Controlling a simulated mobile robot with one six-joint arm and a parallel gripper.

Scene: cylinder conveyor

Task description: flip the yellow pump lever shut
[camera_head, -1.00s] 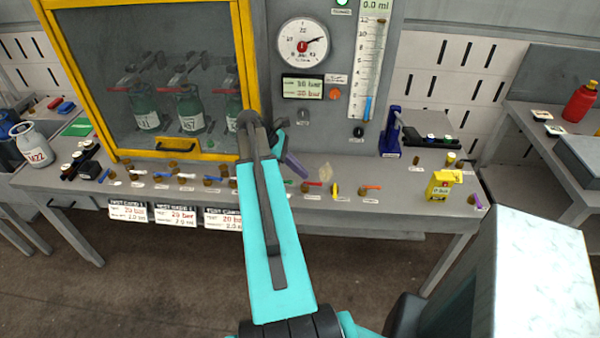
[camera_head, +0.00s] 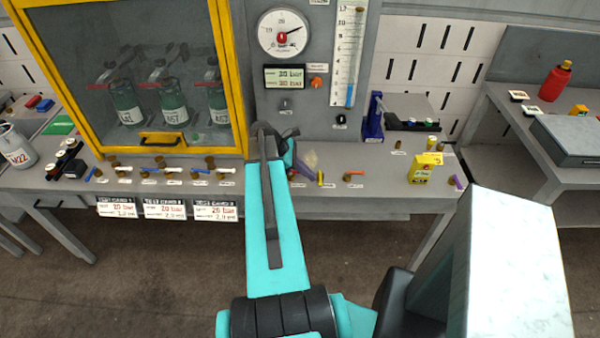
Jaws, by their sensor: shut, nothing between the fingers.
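The yellow pump lever (camera_head: 320,179) is a small handle on the bench top, right of my arm's end. It looks narrow and upright in the picture, unlike the orange lever beside it, which lies sideways. My gripper (camera_head: 303,167) is shut and empty, just left of the yellow lever and close to it in the picture. Its fingers are small and partly hidden by my arm. I cannot tell whether they touch the lever.
The orange lever (camera_head: 354,174) is to the right, and several levers run left along the bench. A yellow box (camera_head: 422,170) and a blue stand (camera_head: 373,118) are further right. A pressure gauge (camera_head: 284,36) and a yellow-framed cabinet (camera_head: 240,75) rise behind.

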